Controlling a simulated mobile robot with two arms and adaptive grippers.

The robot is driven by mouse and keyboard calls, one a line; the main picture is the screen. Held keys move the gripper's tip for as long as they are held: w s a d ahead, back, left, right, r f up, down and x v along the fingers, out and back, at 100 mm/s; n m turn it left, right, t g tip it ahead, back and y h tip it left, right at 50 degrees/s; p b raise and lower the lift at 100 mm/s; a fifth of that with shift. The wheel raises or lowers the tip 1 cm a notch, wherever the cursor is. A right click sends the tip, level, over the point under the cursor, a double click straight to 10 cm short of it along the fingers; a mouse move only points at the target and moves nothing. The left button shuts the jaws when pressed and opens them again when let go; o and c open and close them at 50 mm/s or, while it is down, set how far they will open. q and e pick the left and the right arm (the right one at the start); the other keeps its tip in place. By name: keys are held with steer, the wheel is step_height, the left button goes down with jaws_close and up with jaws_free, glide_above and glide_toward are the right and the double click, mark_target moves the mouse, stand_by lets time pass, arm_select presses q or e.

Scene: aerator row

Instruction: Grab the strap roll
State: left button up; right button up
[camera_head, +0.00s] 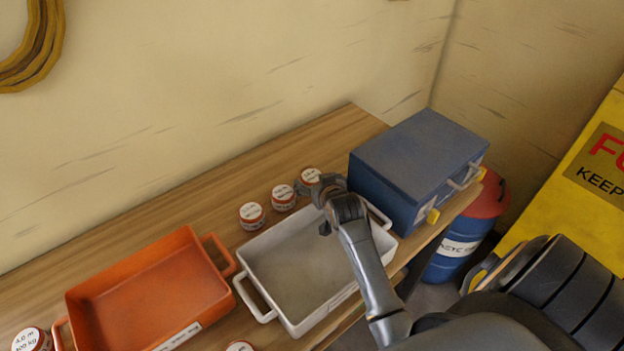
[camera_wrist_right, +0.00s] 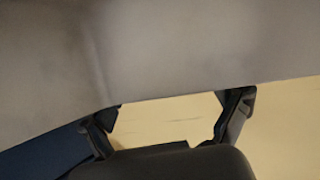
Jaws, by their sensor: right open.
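Several small round rolls with orange-red sides and white printed labels stand on the wooden bench. Three stand in a slanting row behind the white tray: a left roll (camera_head: 251,216), a middle roll (camera_head: 283,197) and a right roll (camera_head: 310,177). Another roll (camera_head: 33,340) is at the bottom left, and one (camera_head: 240,346) is cut off at the bottom edge. My right gripper (camera_head: 317,207) is open and empty, over the back of the white tray and close to the right roll. Its fingers also show in the right wrist view (camera_wrist_right: 170,118), with no roll between them. My left gripper is out of view.
The white tray (camera_head: 262,284) looks empty, as does the orange tray (camera_head: 150,297) to its left. A blue case (camera_head: 405,160) stands right of the white tray. A blue drum (camera_head: 455,255) and a yellow sign panel (camera_head: 575,190) are beyond the bench. The back-left bench is clear.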

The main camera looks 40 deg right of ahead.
steer(key=shift+x, duration=1.35)
steer(key=shift+c, duration=0.4)
steer(key=shift+r, duration=0.1)
steer(key=c, duration=1.3)
